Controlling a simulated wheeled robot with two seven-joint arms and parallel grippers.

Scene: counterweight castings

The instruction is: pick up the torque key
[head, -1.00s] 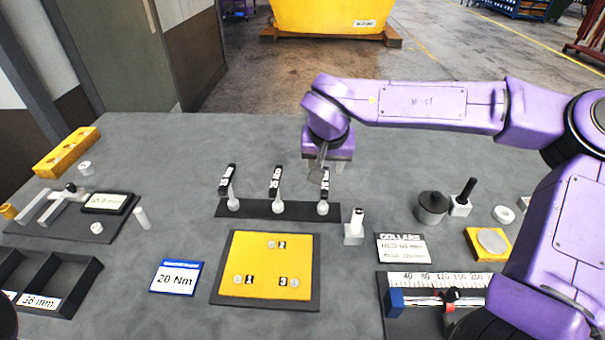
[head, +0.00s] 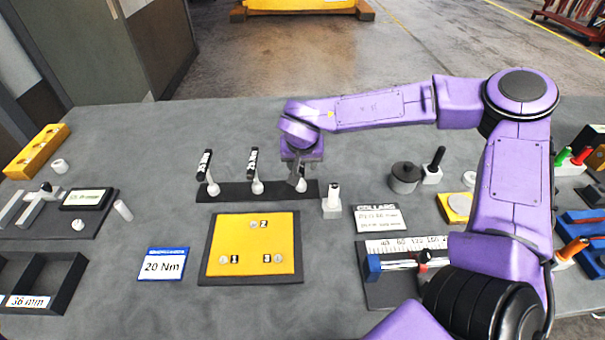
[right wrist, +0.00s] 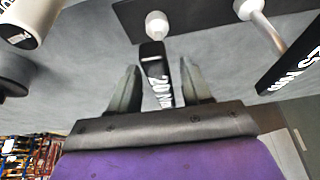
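Three torque keys with black labelled handles and pale round ends stand in a dark rack (head: 235,192). The left key (head: 205,165) and middle key (head: 253,165) show clearly in the head view. My right gripper (head: 298,168) is over the right-hand key and largely hides it there. In the right wrist view that key (right wrist: 156,72) reads "20 N", the rest cut off, and lies between the open fingers of my right gripper (right wrist: 160,90), with a gap on each side. A neighbouring key (right wrist: 290,65) is at the right. A card (head: 163,265) reads "20 Nm". My left gripper is out of view.
A small pale block with a post (head: 332,203) stands close right of the rack. A yellow plate (head: 250,240) with numbered spots lies in front. A collars sign (head: 380,218) and grey cylinder (head: 404,178) are farther right. The table behind the rack is clear.

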